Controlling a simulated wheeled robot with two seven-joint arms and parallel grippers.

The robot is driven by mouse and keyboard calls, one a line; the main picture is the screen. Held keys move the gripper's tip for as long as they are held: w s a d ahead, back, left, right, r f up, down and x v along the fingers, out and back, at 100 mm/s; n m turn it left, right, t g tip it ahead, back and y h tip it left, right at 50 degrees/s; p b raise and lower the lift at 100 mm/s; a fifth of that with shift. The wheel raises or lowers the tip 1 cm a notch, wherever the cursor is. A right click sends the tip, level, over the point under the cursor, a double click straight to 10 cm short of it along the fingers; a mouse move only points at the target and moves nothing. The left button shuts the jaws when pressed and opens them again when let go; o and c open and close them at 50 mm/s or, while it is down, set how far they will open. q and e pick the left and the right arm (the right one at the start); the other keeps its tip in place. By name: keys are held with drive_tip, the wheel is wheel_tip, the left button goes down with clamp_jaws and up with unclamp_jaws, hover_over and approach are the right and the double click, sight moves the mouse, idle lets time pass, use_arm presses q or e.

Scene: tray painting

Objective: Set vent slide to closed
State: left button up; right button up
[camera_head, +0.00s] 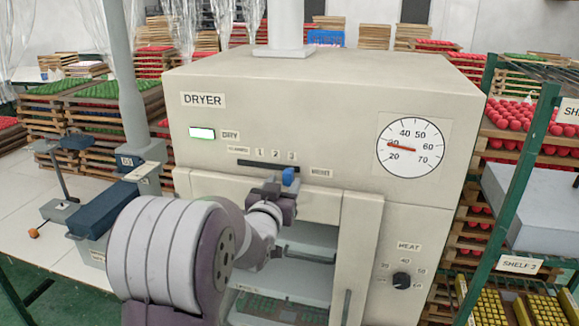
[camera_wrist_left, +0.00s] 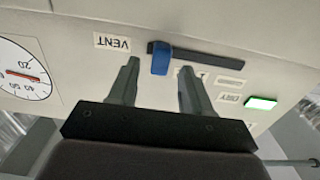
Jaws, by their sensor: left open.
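The vent slide's blue knob (camera_head: 288,176) sits near the right end of a dark slot (camera_head: 255,163) on the dryer front, under the number 3. A small label stands at the slot's left end, too blurred to read surely; the VENT label (camera_head: 319,173) is to the right. My left gripper (camera_head: 281,188) is at the knob, just below and in front of it. In the left wrist view, turned over, the blue knob (camera_wrist_left: 161,61) shows between the open fingertips of my left gripper (camera_wrist_left: 158,66). I cannot tell whether the fingers touch it. My right gripper is out of view.
The dryer (camera_head: 330,90) has a dial (camera_head: 410,146), a lit green DRY lamp (camera_head: 202,133) and a HEAT knob (camera_head: 401,280). A bar handle (camera_head: 305,256) is below my gripper. A green-framed shelf (camera_head: 515,185) stands at right.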

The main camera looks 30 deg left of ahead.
sight(286, 178)
use_arm(q)
drive_tip(key=p+x, duration=0.1)
drive_tip(key=x, duration=0.3)
drive_tip(key=shift+w, duration=0.3)
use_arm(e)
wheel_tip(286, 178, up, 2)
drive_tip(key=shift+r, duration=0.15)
use_arm(q)
drive_tip(key=shift+s, duration=0.1)
